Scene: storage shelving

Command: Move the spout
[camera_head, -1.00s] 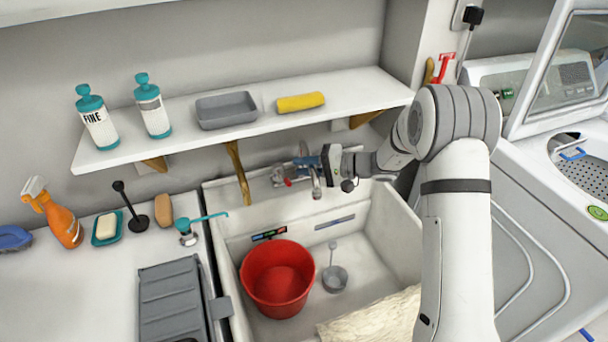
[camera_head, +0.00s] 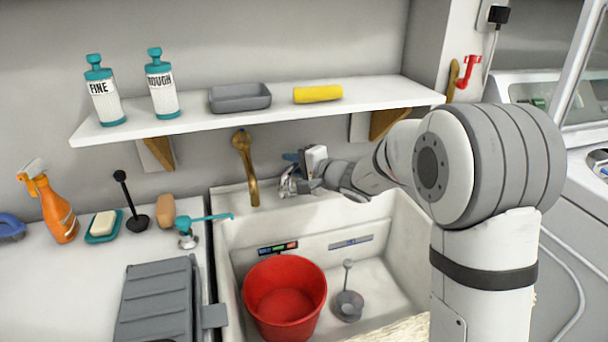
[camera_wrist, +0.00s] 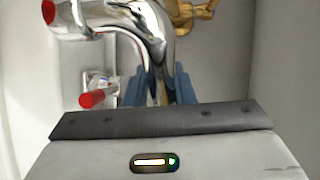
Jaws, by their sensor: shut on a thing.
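The chrome spout (camera_wrist: 152,30) curves across the top of the wrist view, with a red piece at its left end. Its lower part runs down between the blue fingers of my gripper (camera_wrist: 162,86), which is shut on it. In the head view my gripper (camera_head: 293,160) is at the sink's back wall, below the shelf. The spout there is a small chrome shape (camera_head: 288,185), mostly hidden by my gripper and arm. A red-tipped chrome part (camera_wrist: 94,98) shows left of the fingers in the wrist view.
A brass curved pipe (camera_head: 244,165) stands just left of my gripper. The shelf (camera_head: 205,123) with bottles, a grey tray and a yellow roll is above. The sink (camera_head: 226,235) holds a red bucket (camera_head: 285,325) and a grey plunger-like item (camera_head: 348,305). The left counter holds several items.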

